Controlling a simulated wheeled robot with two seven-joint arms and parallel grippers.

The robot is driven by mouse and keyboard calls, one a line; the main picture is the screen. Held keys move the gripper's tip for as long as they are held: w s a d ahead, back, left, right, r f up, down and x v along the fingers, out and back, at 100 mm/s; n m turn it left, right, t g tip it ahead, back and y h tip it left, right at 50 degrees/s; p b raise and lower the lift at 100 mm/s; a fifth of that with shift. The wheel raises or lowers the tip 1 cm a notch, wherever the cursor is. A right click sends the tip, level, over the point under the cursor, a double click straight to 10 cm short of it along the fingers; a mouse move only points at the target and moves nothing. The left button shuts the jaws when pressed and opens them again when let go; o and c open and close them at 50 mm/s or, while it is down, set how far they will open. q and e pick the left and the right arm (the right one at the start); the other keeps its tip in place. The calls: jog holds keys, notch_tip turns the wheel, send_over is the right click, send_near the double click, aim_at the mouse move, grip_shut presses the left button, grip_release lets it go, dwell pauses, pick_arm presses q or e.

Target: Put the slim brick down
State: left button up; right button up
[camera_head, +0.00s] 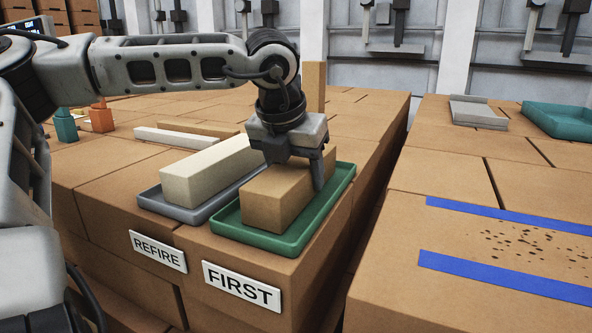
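A tan brick (272,205) lies lengthwise in the green tray (262,243) behind the FIRST label. My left gripper (294,172) reaches down over its far half, with a finger at each side, and looks shut on it. The brick looks level and low in the tray; whether its underside touches the tray floor is hidden. A cream brick (208,172) lies in the grey tray (186,214) just left, behind the REFIRE label. My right gripper is not in view.
Labels REFIRE (158,251) and FIRST (241,287) are on the front of the box stack. Slim pale bars (186,138) lie behind the trays, and a tan block (314,88) stands upright. A gap separates the right stack, which bears blue strips (505,279) and dark specks.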

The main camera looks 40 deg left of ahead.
pick_arm(q)
jog(key=shift+f, duration=0.1)
jog(key=o, duration=1.4)
jog(key=shift+o, duration=0.2)
jog(key=shift+r, duration=0.35)
jog(key=v, duration=1.1)
jog(key=shift+s+r, duration=0.15)
jog(key=shift+r, duration=0.15)
